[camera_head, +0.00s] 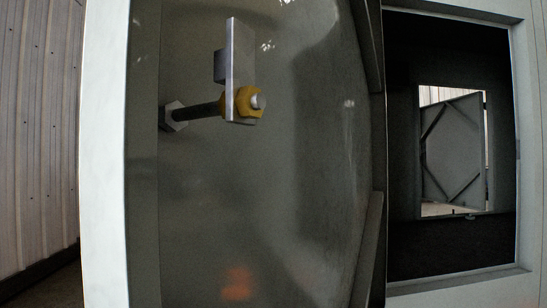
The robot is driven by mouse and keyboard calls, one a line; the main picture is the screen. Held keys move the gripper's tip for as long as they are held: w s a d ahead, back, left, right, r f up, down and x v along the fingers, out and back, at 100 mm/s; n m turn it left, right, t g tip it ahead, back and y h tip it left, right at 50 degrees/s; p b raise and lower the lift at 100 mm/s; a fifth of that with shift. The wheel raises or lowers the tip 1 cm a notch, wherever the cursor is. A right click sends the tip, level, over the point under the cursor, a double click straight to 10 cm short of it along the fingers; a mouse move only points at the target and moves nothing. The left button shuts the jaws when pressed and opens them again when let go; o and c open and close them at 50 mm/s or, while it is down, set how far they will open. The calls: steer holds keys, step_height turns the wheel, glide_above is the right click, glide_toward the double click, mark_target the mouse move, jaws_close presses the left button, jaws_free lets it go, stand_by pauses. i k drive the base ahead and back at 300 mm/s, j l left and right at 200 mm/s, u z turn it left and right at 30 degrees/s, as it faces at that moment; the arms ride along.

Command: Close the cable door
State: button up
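A grey metal door (260,210) fills the middle of the view and stands open, its glossy face towards me. It is probably the cable door, but no label shows. Its pale left edge (105,150) runs top to bottom. A latch sits high on the door: a bolt shaft with a hex nut, a yellow nut (247,107) and a flat upright metal plate (238,65). My gripper is not in view, so I cannot see its fingers or where they are relative to the door.
Right of the door is a pale frame (527,130) around a dark opening (400,180). Through it, a smaller far opening shows a grey braced panel (455,150), apparently another open door. A ribbed wall (40,130) stands at the far left. A blurred orange patch shows low on the door.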

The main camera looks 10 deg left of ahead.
mark_target(289, 209)
steer(key=j+z, duration=0.1)
steer(key=j, duration=1.3)
steer(key=i+j+z, duration=0.4)
steer(key=j+z, duration=0.15)
steer(key=j, duration=0.15)
steer(key=i+j+z, duration=0.75)
steer(key=i+l, duration=0.05)
